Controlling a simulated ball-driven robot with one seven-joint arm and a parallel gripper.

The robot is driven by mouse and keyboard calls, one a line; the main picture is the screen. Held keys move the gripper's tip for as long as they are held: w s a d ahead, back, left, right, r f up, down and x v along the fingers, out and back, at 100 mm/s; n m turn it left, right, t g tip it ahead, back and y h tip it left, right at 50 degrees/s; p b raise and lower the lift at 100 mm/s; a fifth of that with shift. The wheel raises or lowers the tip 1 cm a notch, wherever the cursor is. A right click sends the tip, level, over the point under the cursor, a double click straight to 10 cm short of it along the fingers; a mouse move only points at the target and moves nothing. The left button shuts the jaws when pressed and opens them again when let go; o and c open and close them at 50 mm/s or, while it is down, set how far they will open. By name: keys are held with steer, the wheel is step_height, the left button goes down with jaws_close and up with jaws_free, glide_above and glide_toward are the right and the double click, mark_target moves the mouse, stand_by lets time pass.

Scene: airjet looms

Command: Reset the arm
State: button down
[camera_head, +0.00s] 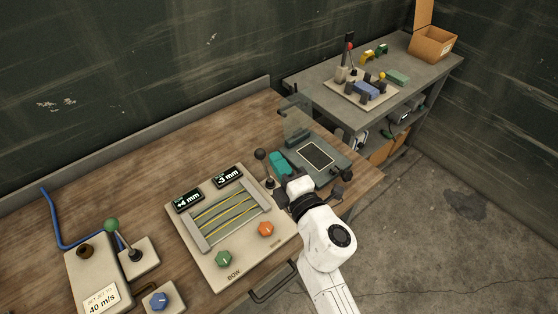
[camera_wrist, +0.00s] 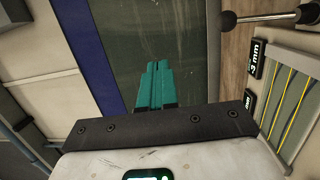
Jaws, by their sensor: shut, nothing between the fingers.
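My gripper (camera_head: 277,159) shows in the head view at the end of my white arm, over the right part of the wooden bench. Its teal fingers point away from me, to the right of a black-knobbed lever (camera_head: 260,155). In the wrist view my gripper (camera_wrist: 157,66) has its two teal fingers together with nothing between them. The lever's black knob (camera_wrist: 307,14) is at the top right there, apart from the fingers.
A panel with yellow threads (camera_head: 205,240) and two displays is left of my arm. A dark device (camera_head: 330,172) lies close to my gripper's right. A green-knobbed lever (camera_head: 111,225) stands farther left. A grey table (camera_head: 300,88) with small parts stands behind right; the floor (camera_head: 450,245) is clear.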

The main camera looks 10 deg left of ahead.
steer(key=shift+s+r, duration=0.1)
steer(key=shift+s, duration=0.05)
steer(key=shift+d, duration=0.15)
stand_by(0.4)
steer(key=d+f+m+t+h+b, duration=0.1)
steer(key=d+f+m+h, duration=0.2)
steer(key=d+m+h, duration=0.35)
steer(key=d+f+m+t+h+b, duration=0.15)
steer(key=d+m+h, duration=0.25)
steer(key=d+m, duration=0.6)
steer(key=s+d+f+m+g+h, duration=0.3)
steer(key=s+d+f+g+h, duration=0.15)
steer(key=d+f, duration=0.4)
steer(key=s+d+f+m+g+y+b, duration=0.1)
steer(key=s+d+f+m+g, duration=0.1)
steer(key=s, duration=0.7)
steer(key=s+d+f+m+g+b, duration=0.1)
steer(key=s+d+f+m+g, duration=0.2)
steer(key=s, duration=0.7)
steer(key=s+d+f+m+g+y+b, duration=0.1)
steer(key=s+d+f+g, duration=0.3)
steer(key=s, duration=0.6)
steer(key=d+m+g, duration=0.1)
steer(key=d+g, duration=0.1)
steer(key=d, duration=0.1)
steer(key=shift+d+y, duration=0.15)
steer(key=shift+y, duration=0.15)
